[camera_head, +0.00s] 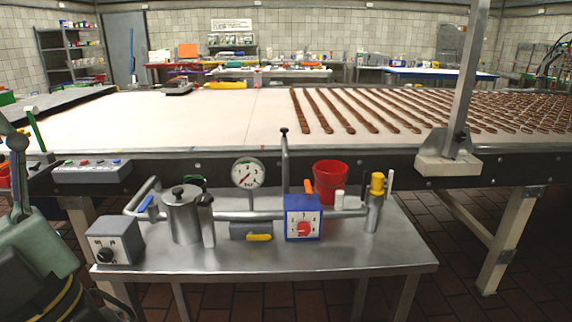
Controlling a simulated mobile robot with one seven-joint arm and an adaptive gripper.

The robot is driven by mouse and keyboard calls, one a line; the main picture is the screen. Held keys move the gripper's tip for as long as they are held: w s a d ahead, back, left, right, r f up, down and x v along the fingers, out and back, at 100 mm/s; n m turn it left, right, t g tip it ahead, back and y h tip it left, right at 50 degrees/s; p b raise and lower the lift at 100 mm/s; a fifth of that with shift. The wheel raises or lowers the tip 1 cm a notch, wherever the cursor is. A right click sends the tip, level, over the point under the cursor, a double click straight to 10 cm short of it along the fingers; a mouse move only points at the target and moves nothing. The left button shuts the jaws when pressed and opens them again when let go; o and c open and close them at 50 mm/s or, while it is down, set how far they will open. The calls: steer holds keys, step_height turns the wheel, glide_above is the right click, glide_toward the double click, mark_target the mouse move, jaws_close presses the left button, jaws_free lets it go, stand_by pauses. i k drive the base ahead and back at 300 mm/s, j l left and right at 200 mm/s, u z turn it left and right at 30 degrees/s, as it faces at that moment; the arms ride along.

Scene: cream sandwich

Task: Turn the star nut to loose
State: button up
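I cannot tell for certain which part is the star nut. A small black knob (178,191) sits on the lid of the silver pot (182,216), at the left of the steel bench. Another small dark knob (284,131) tops the upright rod behind the blue box. Both are too small to show whether they are tight or loose. Grey-green parts of my own arm show at the left edge, apart from the bench. My gripper's fingertips cannot be made out, and nothing of mine touches the pot or the rod.
The steel bench (330,262) also carries a grey switch box (117,241), a pressure gauge (248,173), a blue box with a red dial (303,218), a red bucket (330,180) and a yellow-capped valve (377,184). A conveyor (200,121) with chocolate bars runs behind.

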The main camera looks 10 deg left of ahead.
mark_target(203, 199)
steer(key=i+u, duration=0.3)
steer(key=i, duration=0.15)
steer(key=i+l+u, duration=0.15)
steer(key=i+u, duration=0.15)
steer(key=i, duration=0.15)
